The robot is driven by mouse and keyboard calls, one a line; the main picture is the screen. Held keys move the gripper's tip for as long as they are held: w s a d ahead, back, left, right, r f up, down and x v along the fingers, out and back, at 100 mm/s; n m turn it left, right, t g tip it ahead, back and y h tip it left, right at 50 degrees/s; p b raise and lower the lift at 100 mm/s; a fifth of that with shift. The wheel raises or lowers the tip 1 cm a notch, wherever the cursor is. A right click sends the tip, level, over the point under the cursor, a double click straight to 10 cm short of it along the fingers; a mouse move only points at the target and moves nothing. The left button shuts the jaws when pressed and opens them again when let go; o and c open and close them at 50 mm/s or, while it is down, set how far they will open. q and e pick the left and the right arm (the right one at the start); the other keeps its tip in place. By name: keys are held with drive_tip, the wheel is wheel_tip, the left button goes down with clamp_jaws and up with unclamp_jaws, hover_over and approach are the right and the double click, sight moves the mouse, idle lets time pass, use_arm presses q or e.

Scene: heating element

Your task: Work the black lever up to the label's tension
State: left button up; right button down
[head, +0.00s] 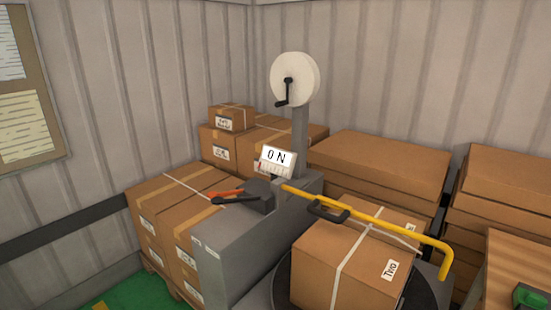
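A grey strapping machine (240,238) stands mid-view with a dark tool head (260,192) on top. From the head, an orange-red handle (226,193) and a black lever (234,201) stick out to the left, close together. A cardboard box (335,258) with a label (390,269) that seems to read "Two" sits on a dark round turntable (418,294). White straps cross the box. Neither of my grippers is in view.
A yellow bar (400,233) passes over the box. A white reel (296,80) with a black crank (283,95) tops a grey post. Stacked cartons (160,215) stand left, behind and right. A wooden surface (515,275) is at lower right.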

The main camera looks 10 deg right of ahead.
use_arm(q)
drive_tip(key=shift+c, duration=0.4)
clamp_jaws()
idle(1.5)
